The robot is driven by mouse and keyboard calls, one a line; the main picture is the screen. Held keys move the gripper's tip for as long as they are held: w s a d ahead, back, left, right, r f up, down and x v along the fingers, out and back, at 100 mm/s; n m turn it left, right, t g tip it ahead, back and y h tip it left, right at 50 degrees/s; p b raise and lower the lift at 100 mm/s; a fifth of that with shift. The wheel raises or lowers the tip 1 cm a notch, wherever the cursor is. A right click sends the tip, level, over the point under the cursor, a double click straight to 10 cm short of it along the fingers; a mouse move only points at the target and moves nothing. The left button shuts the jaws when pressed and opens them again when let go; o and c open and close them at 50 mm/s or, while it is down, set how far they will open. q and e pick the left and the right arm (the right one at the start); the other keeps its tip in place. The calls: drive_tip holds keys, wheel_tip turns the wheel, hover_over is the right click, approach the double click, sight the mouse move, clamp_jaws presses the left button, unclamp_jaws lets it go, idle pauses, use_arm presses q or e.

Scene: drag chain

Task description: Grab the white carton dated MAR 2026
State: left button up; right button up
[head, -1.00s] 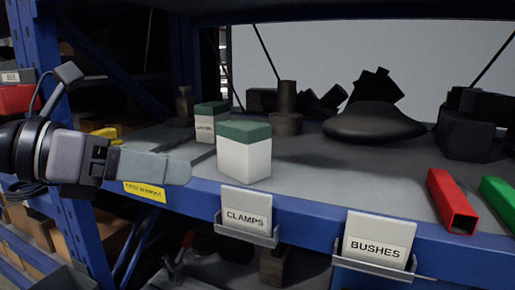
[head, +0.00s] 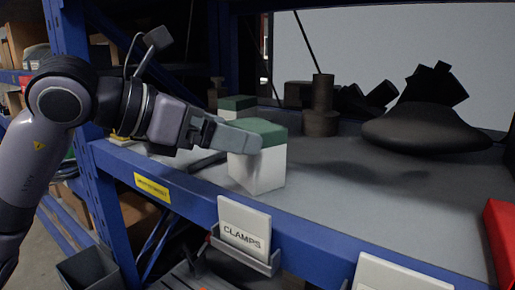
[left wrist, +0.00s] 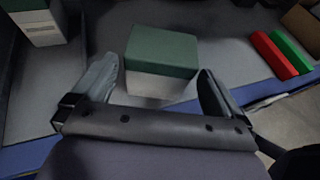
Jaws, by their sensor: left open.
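A white carton with a green top (head: 258,170) stands upright near the shelf's front edge. In the left wrist view this carton (left wrist: 160,55) sits between the two fingers of my left gripper (left wrist: 158,72). The gripper is open, with one finger on each side; whether either touches the carton I cannot tell. In the head view a finger of my left gripper (head: 240,140) covers part of the carton's upper left. A second white carton with a green top (head: 237,104) stands farther back; it also shows at the left wrist view's upper left (left wrist: 38,25). No date is readable on either.
Dark round parts (head: 320,108) and a large black part (head: 425,125) stand behind. A red square tube (left wrist: 273,55) and a green one (left wrist: 292,48) lie to the right. A CLAMPS label (head: 243,230) hangs on the blue front beam.

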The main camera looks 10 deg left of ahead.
use_arm(q)
drive_tip(key=shift+x, duration=1)
drive_tip(key=p+x, duration=0.2)
drive_tip(key=x, duration=0.3)
drive_tip(key=shift+d+r, duration=0.15)
drive_tip(key=shift+w+d+f, duration=0.1)
drive_tip(key=shift+w+f, duration=0.1)
drive_tip(key=c, duration=0.7)
drive_tip(key=shift+r, duration=0.1)
drive_tip(key=shift+c, duration=0.6)
